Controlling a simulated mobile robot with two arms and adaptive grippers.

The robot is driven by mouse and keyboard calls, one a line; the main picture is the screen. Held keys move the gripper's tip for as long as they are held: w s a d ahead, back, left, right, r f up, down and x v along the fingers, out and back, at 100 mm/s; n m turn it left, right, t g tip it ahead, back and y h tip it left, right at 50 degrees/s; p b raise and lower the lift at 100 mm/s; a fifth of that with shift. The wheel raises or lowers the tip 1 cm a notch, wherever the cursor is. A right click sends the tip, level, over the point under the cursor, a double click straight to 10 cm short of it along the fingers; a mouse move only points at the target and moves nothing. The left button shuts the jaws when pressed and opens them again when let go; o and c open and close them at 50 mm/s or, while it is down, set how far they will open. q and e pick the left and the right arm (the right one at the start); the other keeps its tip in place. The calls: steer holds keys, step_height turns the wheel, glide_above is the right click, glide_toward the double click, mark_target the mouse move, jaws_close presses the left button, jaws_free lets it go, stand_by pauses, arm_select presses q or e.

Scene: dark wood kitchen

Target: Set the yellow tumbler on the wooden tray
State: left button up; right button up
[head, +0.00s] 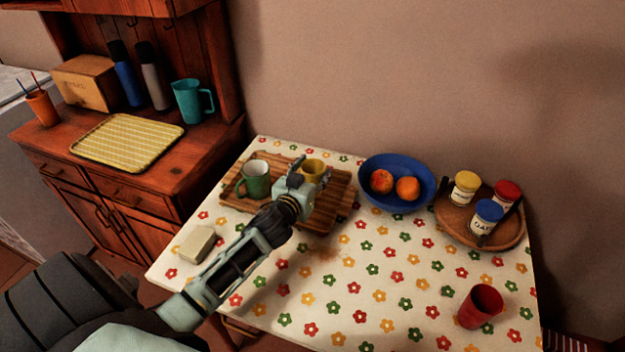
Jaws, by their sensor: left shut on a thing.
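The yellow tumbler (313,169) is at my left gripper (310,178), over the back right part of the wooden tray (329,212). My left gripper is shut on the tumbler, and its fingers hide part of it. I cannot tell whether the tumbler's base touches the tray. A green mug (256,181) with a pale inside stands upright on the tray, left of the gripper. My forearm covers the tray's front edge in part. My right gripper is not in view.
A red cup (480,306) stands front right; a pale block (198,244) lies front left.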

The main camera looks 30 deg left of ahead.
arm_select(q)
steer(key=shift+f, duration=1.15)
steer(key=shift+f, duration=0.15)
steer(key=o, duration=1.1)
steer(key=shift+o, duration=0.2)
steer(key=shift+r, duration=0.3)
steer(key=v, duration=1)
steer(key=shift+s+d+f+b, duration=0.15)
steer(key=shift+s+f+b, duration=0.05)
steer(key=shift+s+b, duration=0.1)
steer(key=shift+v, duration=0.75)
